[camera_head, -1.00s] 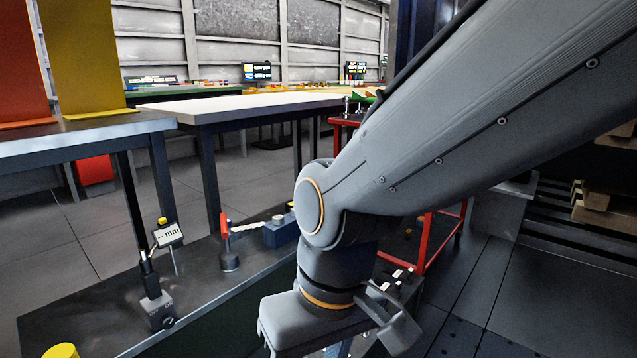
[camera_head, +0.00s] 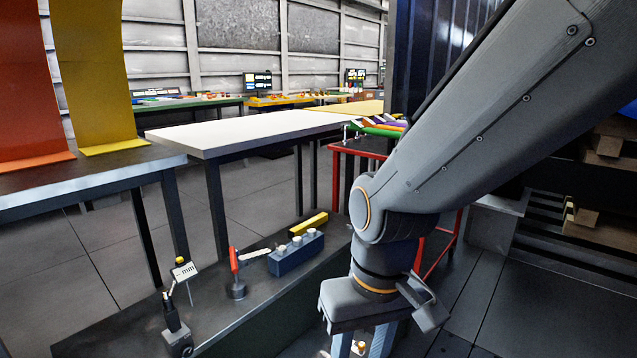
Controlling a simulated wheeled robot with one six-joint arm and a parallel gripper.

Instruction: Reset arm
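My gripper (camera_head: 362,335) hangs at the bottom centre of the head view, pointing down below my grey arm. Its body and the upper part of its fingers show at the lower picture edge. The fingertips are cut off, so I cannot tell whether it is open or shut, or whether it holds anything. It is to the right of the dark bench (camera_head: 130,335) and its blue block (camera_head: 296,256).
On the dark bench are a gauge on a stand (camera_head: 180,322), a red-handled tool (camera_head: 235,275) and a yellow bar (camera_head: 309,224). A white-topped table (camera_head: 240,130) stands behind. A red-framed cart (camera_head: 362,146) is behind my arm. Open floor (camera_head: 525,295) lies at right.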

